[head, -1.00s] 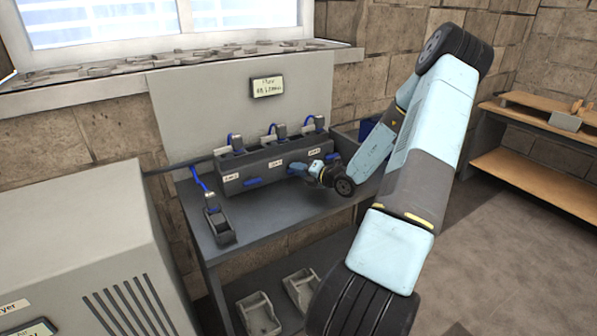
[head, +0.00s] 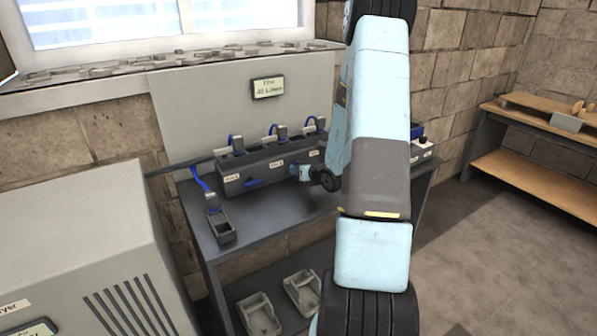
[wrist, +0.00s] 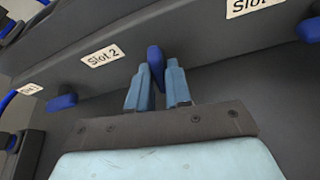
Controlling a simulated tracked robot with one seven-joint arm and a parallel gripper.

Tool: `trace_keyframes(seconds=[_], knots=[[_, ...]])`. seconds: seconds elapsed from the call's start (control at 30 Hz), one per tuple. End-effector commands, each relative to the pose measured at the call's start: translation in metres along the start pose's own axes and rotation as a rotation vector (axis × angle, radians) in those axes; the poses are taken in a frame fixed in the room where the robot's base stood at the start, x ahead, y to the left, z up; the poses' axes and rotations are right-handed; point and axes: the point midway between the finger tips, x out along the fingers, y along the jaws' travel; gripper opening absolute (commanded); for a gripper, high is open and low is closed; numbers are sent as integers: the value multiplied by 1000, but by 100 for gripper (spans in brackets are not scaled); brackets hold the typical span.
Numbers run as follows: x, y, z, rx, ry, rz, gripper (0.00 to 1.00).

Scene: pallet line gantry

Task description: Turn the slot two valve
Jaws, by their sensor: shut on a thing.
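The slot two valve is a blue handle (wrist: 156,62) on the front of a grey manifold box (head: 222,187), just right of the "Slot 2" label (wrist: 103,56) in the wrist view. My gripper (wrist: 157,88) is shut on this handle, with one light-blue finger on each side of it. The handle stands upright between the fingers in that picture. In the head view my gripper (head: 297,171) is at the box front, right of the middle label, and mostly hides the handle.
Another blue handle (wrist: 62,102) is to the left, and one (wrist: 310,30) to the right. A grey holder with a blue hose (head: 219,225) is on the table (head: 255,225) at left. Two trays (head: 258,315) (head: 303,292) lie below. A sign (head: 268,88) hangs above.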

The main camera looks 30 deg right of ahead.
Motion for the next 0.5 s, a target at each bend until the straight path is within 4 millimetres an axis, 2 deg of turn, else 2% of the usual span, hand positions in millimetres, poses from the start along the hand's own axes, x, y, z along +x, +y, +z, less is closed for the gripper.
trace_keyframes(seconds=[0.2, 0.5], knots=[[0, 2, -2, -118, 6, -48, 0], [0, 1, -2, -199, 3, -83, 0]])
